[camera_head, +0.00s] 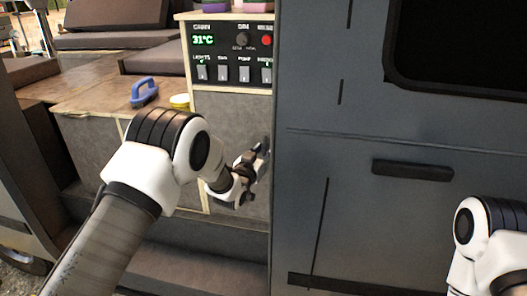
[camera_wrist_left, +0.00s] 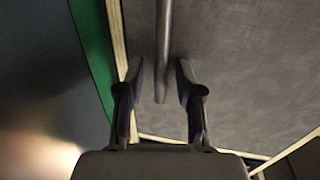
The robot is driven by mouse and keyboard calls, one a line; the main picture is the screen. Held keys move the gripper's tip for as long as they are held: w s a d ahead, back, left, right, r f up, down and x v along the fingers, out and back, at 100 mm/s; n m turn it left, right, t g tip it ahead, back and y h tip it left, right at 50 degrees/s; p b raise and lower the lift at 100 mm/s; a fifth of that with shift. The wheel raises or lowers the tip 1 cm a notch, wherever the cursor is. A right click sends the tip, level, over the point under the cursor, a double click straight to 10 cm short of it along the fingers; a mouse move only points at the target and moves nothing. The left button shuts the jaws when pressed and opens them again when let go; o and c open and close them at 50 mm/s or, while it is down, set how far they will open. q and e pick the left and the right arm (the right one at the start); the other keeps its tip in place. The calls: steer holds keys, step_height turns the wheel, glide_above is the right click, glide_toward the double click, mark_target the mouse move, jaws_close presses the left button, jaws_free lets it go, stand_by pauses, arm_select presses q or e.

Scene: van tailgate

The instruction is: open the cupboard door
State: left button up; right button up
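The cupboard door (camera_head: 228,113) is a grey panel below the switch panel and looks closed in the head view. In the left wrist view the door (camera_wrist_left: 240,70) fills the right side, with a slim metal bar handle (camera_wrist_left: 163,40) running down between my fingers. My left gripper (camera_head: 262,158) is at the door's right side. In the left wrist view the left gripper (camera_wrist_left: 158,80) is open, one finger on each side of the handle's end, with gaps visible. My right gripper is out of view; only part of that arm shows at lower right.
The control panel (camera_head: 232,54) with switches and a display sits above the door. The dark van side panel (camera_head: 330,120) is close to the right of the door.

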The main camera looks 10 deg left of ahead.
arm_select(q)
jaws_close()
